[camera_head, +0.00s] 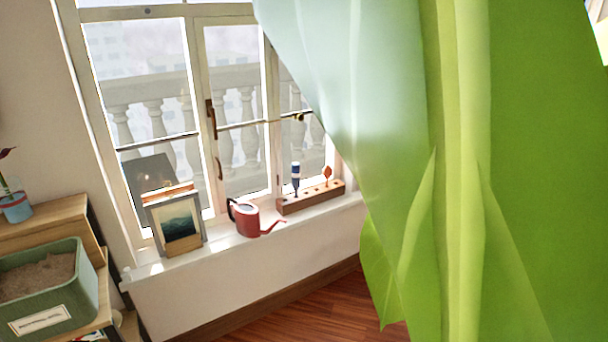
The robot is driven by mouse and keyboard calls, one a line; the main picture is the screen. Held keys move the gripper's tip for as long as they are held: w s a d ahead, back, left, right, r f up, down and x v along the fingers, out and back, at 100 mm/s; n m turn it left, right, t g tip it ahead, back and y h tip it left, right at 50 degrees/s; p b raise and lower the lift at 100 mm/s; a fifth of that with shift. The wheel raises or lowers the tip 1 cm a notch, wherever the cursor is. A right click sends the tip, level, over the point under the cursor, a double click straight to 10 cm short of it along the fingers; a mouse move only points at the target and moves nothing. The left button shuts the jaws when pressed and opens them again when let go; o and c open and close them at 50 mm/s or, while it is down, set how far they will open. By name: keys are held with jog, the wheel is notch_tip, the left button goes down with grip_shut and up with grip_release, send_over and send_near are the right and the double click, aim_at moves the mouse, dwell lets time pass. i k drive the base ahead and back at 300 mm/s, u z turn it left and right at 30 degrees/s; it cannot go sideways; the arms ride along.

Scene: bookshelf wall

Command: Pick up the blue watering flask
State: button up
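On the white window sill (225,245), a small upright blue and white object (295,177) stands in a long brown wooden block (310,197). It may be the blue watering flask, but it is too small to tell for sure. An orange-red piece (327,174) stands in the same block to its right. A red watering can (247,217) with a dark handle sits just left of the block, its spout pointing right. My gripper is not in view.
Large green leaves (530,180) cover the right half of the view, close to the camera. Picture frames (161,228) lean at the sill's left. A green planter box (78,285) sits on a wooden shelf (62,220) at lower left. Wooden floor (320,305) shows below.

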aim_at(295, 166)
jog(key=u, duration=0.3)
jog(key=i, duration=0.75)
jog(key=u, duration=0.55)
